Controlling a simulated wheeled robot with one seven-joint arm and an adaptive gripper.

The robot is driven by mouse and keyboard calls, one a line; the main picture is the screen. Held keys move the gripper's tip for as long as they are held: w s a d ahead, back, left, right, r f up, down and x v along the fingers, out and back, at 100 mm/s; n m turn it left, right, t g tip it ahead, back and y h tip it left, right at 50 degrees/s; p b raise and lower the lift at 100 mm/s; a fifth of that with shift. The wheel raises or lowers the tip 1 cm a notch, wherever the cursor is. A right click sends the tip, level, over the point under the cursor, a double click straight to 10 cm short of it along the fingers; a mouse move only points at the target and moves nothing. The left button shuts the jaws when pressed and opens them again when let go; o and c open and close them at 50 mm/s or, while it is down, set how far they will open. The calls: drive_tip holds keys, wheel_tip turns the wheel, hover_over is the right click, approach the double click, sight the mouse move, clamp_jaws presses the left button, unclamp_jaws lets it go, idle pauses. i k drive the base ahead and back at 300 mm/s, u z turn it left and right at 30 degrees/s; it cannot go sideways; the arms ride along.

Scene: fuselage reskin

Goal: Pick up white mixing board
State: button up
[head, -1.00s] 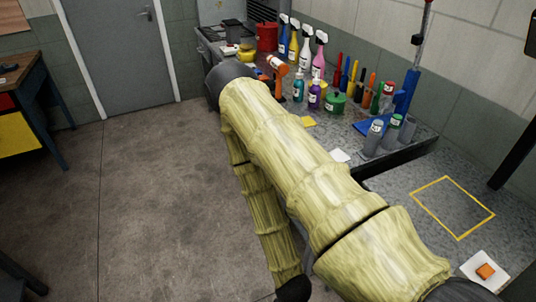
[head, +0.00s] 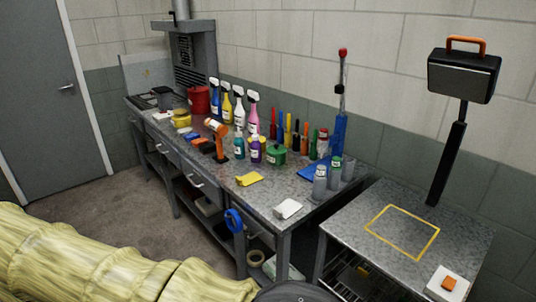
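Two white pieces could be the white mixing board, and I cannot tell which one it is. My pale yellow arm crosses the lower left of the head view. My gripper is out of view, and no contact with either white piece shows.
Spray bottles (head: 227,103), small bottles, a green pot (head: 275,155) and upright tools crowd the bench's back. The side table (head: 365,205) carries a yellow outlined square, mostly clear. A black post stands behind it.

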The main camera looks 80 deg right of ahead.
sight(289, 207)
drive_tip(key=i, duration=1.4)
drive_tip(key=z, duration=3.05)
